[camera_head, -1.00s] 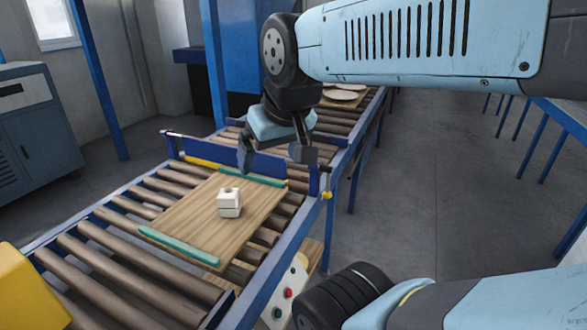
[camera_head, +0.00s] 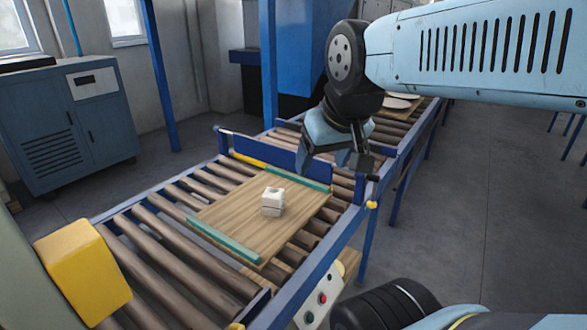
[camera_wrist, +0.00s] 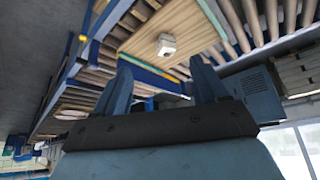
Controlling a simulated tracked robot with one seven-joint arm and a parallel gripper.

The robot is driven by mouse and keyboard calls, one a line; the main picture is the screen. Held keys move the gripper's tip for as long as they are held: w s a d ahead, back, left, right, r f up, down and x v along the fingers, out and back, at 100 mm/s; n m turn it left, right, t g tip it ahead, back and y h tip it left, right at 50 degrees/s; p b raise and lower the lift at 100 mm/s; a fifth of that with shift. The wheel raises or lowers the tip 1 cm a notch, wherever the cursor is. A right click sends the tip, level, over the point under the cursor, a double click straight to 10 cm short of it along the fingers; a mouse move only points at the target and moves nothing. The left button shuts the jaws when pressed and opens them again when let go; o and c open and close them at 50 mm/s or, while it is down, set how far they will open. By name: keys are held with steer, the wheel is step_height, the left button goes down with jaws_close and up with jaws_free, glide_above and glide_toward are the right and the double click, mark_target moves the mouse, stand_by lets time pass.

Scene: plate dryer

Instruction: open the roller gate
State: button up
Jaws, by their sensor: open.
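The roller gate (camera_head: 267,152) is a blue panel standing upright across the roller conveyor, with a yellow strip (camera_head: 250,160) along its lower left part. My gripper (camera_head: 335,169) is open and empty, fingers pointing down, by the right part of the gate. It hides some of that part. I cannot tell whether a finger touches the gate. In the wrist view my two fingers (camera_wrist: 160,66) are spread, with a blue bar seen between and beyond them. A wooden board (camera_head: 235,222) with green edge strips lies on the rollers before the gate, a white block (camera_head: 272,202) on it.
A control panel with buttons (camera_head: 322,298) is on the conveyor's near right side. A yellow block-shaped part (camera_head: 83,272) is at the lower left. White plates (camera_head: 397,103) lie farther up the line. A blue-grey cabinet (camera_head: 70,125) stands left.

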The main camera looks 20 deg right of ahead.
steer(key=shift+w+r, duration=0.2)
steer(key=shift+w, duration=0.25)
steer(key=c, duration=0.3)
steer(key=shift+n+h, duration=0.3)
steer(key=shift+h, duration=0.2)
steer(key=w+r, duration=0.1)
steer(key=w, duration=0.8)
steer(key=w+d+r, duration=0.1)
steer(key=w, duration=0.4)
steer(key=shift+r, duration=0.3)
jaws_close()
steer(key=w+a+f+n, duration=0.1)
steer(key=w+f, duration=0.1)
steer(key=w, duration=0.8)
steer(key=w+f, duration=0.2)
steer(key=w, duration=0.8)
steer(key=w+a+f+n, duration=0.2)
steer(key=w+a+f, duration=0.2)
steer(key=w+f, duration=0.8)
steer(key=w+a+f+n+t+h, duration=0.1)
steer(key=w+a+f, duration=0.3)
steer(key=w+f, duration=0.8)
steer(key=w, duration=0.3)
steer(key=shift+a+f+n, duration=0.4)
